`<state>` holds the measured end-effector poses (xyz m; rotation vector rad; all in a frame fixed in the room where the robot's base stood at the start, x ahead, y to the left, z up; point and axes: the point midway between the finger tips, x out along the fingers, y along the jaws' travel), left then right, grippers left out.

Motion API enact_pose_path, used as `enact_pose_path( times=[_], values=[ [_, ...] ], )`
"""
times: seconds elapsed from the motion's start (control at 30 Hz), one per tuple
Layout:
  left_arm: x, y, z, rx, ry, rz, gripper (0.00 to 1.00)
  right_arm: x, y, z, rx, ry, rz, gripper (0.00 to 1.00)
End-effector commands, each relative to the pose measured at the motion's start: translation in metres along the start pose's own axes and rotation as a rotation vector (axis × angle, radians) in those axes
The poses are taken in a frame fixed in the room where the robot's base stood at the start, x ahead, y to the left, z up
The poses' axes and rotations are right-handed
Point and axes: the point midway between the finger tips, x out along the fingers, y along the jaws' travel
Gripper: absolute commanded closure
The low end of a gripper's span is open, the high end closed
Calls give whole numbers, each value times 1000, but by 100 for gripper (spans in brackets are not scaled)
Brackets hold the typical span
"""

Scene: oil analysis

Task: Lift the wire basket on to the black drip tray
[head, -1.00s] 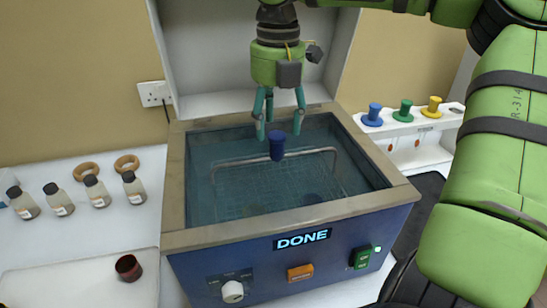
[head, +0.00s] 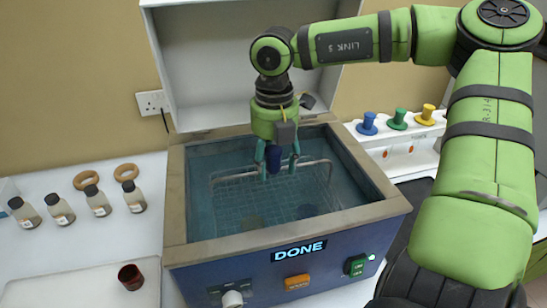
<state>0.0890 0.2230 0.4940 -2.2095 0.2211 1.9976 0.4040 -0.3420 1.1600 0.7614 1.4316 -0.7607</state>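The wire basket (head: 245,195) sits inside the blue tank, in its bluish liquid, with a thin metal handle bar above the mesh. A dark blue grip (head: 273,157) stands on the handle. My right gripper (head: 277,168) points down over the tank. Its teal fingers are apart, one on each side of the blue grip, and a gap shows at the right finger. The black drip tray (head: 418,189) appears to be the dark surface right of the tank, partly hidden by the tank and my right arm. My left gripper is out of view.
The tank rim (head: 178,205) surrounds the basket, and the raised lid (head: 205,60) stands behind. The front panel display (head: 299,251) reads DONE. Several bottles (head: 98,200), two cork rings (head: 86,180) and a dark red cup (head: 131,277) are at left. A white rack (head: 385,150) with coloured knobs is at right.

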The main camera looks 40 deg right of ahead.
Motion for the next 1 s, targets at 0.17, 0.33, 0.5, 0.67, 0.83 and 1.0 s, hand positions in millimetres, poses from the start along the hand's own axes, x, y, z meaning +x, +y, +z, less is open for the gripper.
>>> enact_pose_path(
  times=[0.17,0.33,0.5,0.67,0.83,1.0],
  values=[
    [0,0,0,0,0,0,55,0,0,0,0,-1,0,100],
    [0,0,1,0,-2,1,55,-2,0,0,0,-2,2,100],
    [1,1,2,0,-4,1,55,-4,1,1,0,-4,2,100],
    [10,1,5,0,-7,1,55,-23,1,1,1,-8,5,100],
    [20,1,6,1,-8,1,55,-58,1,1,2,-8,4,100],
    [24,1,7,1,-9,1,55,-86,1,1,0,-5,1,100]
  ],
)
